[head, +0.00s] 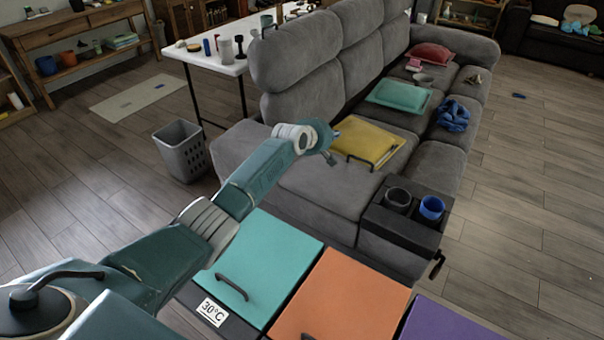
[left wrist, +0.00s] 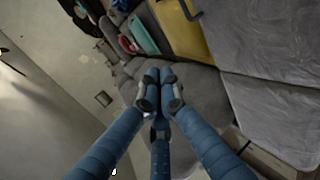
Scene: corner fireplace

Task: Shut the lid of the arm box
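The end of the sofa nearest me carries a dark block (head: 378,216) with two round cups in it, one grey (head: 398,198) and one blue (head: 431,208). I take this to be the arm box. A dark handle (head: 437,264) sticks out low at its right side. I cannot make out how its lid stands. My left gripper (head: 334,148) is above the near sofa seat, left of the yellow cushion and up and left of the block. In the left wrist view its fingertips (left wrist: 159,85) are together with nothing seen between them. My right gripper is not in view.
Bins with teal (head: 270,262), orange (head: 345,299) and purple (head: 445,322) lids stand in front. The grey sofa (head: 330,190) holds a yellow cushion (head: 362,138), other cushions and a blue cloth (head: 453,116). A grey basket (head: 183,151) stands left.

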